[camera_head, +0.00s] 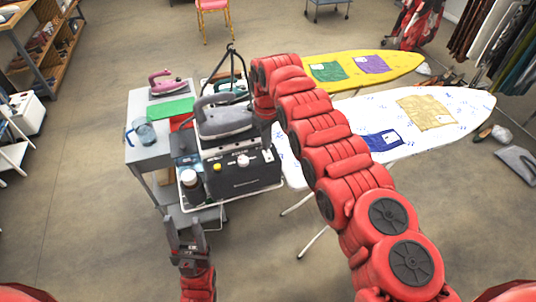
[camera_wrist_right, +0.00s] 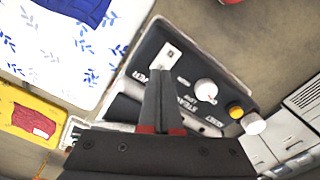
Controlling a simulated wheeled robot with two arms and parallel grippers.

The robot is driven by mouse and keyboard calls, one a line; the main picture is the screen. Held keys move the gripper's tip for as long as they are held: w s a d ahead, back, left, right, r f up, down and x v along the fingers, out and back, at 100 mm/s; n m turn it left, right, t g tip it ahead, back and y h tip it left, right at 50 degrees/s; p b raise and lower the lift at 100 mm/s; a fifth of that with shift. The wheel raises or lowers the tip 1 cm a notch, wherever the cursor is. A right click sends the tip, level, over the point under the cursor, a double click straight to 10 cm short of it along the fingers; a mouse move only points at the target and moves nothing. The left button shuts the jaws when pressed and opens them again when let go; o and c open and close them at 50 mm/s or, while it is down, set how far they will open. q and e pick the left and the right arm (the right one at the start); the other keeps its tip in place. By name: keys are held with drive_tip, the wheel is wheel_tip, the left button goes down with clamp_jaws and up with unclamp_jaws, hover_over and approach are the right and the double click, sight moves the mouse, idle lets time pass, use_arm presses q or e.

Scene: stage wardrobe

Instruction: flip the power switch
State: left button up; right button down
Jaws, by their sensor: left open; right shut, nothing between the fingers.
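The power switch (camera_wrist_right: 169,54) is a small white plate with a dark mark on the black steam station panel (camera_wrist_right: 185,85), beside the lettering "POWER". In the head view, the steam station (camera_head: 240,178) stands on a cart, and the switch (camera_head: 268,156) is at the right end of its panel. My right gripper (camera_wrist_right: 164,78) is shut and empty, its fingertips close to the switch in the wrist view; contact cannot be told. It is mostly hidden by my arm in the head view. My left gripper (camera_head: 186,228) is open and empty, low in front of the cart.
A white knob (camera_head: 243,160) and yellow button (camera_head: 217,166) sit beside the switch. A grey iron (camera_head: 225,118) rests on the station. A grey table (camera_head: 148,155) is left; a patterned ironing board (camera_head: 465,105) is right. Floor at front left is clear.

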sight(267, 152)
drive_tip(key=shift+f+b, duration=0.6)
drive_tip(key=shift+f, duration=0.35)
idle(0.3)
drive_tip(key=shift+r, duration=1.25)
wheel_tip(267, 152, up, 2)
drive_tip(key=shift+r, duration=0.1)
drive_tip(key=shift+r+p, duration=0.4)
drive_tip(key=shift+r, duration=0.8)
